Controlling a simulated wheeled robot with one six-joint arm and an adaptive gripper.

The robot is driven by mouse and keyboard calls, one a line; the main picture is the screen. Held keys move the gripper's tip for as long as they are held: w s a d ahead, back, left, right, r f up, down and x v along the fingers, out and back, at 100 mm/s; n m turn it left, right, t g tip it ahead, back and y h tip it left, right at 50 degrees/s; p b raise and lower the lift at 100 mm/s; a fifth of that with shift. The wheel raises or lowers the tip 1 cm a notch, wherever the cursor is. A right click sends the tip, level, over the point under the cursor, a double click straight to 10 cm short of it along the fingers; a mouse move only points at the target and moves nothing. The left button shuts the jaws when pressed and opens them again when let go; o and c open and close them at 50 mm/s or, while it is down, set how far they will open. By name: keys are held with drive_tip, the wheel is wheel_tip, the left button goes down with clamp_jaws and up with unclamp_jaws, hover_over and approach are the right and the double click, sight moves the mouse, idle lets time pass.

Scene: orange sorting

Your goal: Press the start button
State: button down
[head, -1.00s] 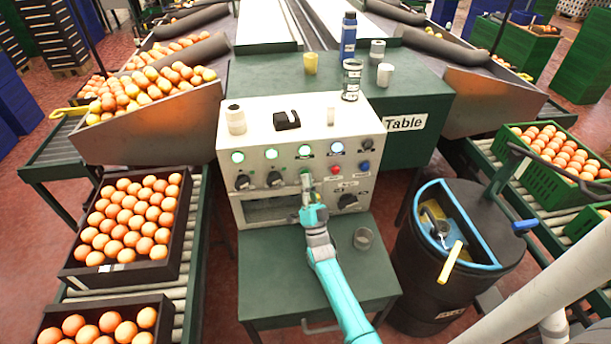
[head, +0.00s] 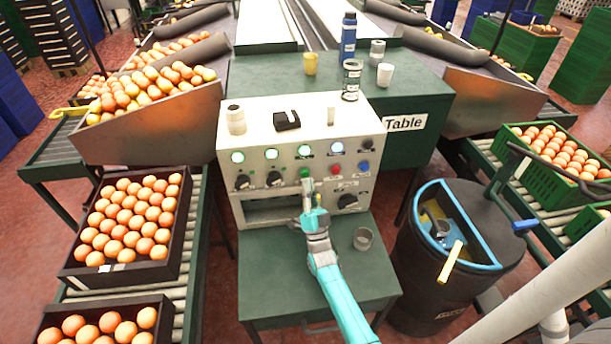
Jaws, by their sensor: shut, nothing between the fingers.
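The white control panel (head: 262,128) stands on the green bench. Its front has a green button (head: 305,172), a red button (head: 335,170) and a blue button (head: 364,167). Their labels are too small to read, so I cannot tell by text which one is start. My gripper (head: 308,185) is shut and empty, with its tips just below the green button in the picture. The green button shows above the fingertips. I cannot tell whether the tips touch the panel face.
Black knobs (head: 347,201) sit on the panel, and a row of lit lamps (head: 271,154) runs above the buttons. A small cup (head: 363,239) stands on the bench right of my arm. A black bin (head: 420,285) stands further right.

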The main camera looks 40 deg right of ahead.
drive_tip(key=s+a, duration=0.1)
drive_tip(key=s, duration=0.1)
drive_tip(key=s+a, duration=0.1)
drive_tip(key=s, duration=0.1)
drive_tip(key=shift+a, duration=0.4)
drive_tip(key=shift+s+f, duration=0.1)
idle(0.8)
drive_tip(key=s+a+f+n+g+y, duration=0.1)
drive_tip(key=s+a+f+n+y, duration=0.25)
drive_tip(key=s+a, duration=0.45)
drive_tip(key=s+a+f+n+g+y, duration=0.2)
drive_tip(key=s+a+f+n+y, duration=0.15)
drive_tip(key=s+a, duration=0.45)
drive_tip(key=s+a+r+n+g+y, duration=0.2)
drive_tip(key=s, duration=0.5)
drive_tip(key=s+a+r+n+g+y, duration=0.2)
drive_tip(key=s+r, duration=0.1)
drive_tip(key=s, duration=0.4)
drive_tip(key=s+a+r+n+g+y, duration=0.1)
drive_tip(key=s+a+r+n+g, duration=0.1)
drive_tip(key=s, duration=0.6)
drive_tip(key=shift+a+r+y, duration=0.3)
drive_tip(key=shift+r+y, duration=0.1)
drive_tip(key=shift+r, duration=0.2)
